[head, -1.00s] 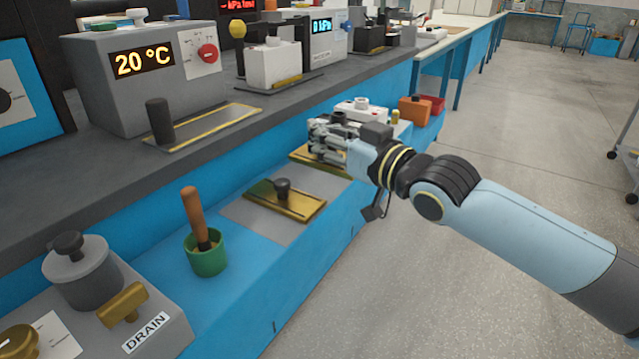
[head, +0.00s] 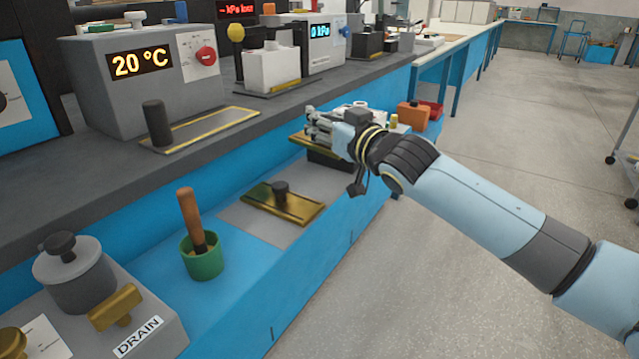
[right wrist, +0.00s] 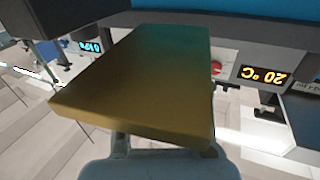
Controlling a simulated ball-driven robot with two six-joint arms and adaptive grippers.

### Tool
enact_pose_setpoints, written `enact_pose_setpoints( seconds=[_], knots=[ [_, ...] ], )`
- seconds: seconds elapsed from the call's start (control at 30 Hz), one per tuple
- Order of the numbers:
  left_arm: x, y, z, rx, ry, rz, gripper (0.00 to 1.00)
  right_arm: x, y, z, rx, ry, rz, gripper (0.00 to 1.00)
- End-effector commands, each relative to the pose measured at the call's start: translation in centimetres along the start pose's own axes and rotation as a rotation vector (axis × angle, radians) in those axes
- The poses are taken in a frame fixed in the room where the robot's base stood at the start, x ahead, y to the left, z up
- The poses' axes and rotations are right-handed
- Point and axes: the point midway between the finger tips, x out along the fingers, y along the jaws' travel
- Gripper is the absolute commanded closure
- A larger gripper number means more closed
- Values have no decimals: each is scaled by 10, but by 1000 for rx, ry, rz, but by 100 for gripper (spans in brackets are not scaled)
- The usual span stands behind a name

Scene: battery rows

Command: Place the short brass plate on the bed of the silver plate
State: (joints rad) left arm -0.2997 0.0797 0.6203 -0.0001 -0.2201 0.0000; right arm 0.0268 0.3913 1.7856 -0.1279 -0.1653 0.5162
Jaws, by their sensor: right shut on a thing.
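My right gripper (head: 318,126) is shut on a brass plate (head: 304,143) and holds it above the lower blue ledge. In the right wrist view this brass plate (right wrist: 140,85) fills the middle and hides the fingertips. A second brass plate (head: 300,208) with a black knob lies on a grey sheet on the ledge, nearer to me. I cannot tell by length which is the short one. A silver-grey plate (head: 222,123) with a yellow line and an upright black knob lies on the upper bench, before the 20 °C box. My left gripper is out of view.
A green cup (head: 203,259) with a wooden-handled tool stands on the ledge. A grey DRAIN unit (head: 160,338) is at the lower left. The 20 °C box (head: 110,85) and a white block (head: 272,68) stand on the upper bench. A dark block (head: 330,161) shows below the held plate.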

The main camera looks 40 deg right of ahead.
Motion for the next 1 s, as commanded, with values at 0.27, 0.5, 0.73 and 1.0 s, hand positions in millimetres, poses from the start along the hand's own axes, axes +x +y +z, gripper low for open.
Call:
enact_pose_setpoints(
  seconds=[0.27, 0.5, 0.73, 1.0],
  knots=[
    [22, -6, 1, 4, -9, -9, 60, 0, 0, 48, 0, -3, 0, 100],
    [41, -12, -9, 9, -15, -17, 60, 0, -1, 82, -1, -4, -2, 100],
    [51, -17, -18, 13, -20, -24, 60, 0, -1, 97, 1, -1, -2, 100],
    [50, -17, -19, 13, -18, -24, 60, 0, -1, 94, 0, 1, -2, 100]
  ],
)
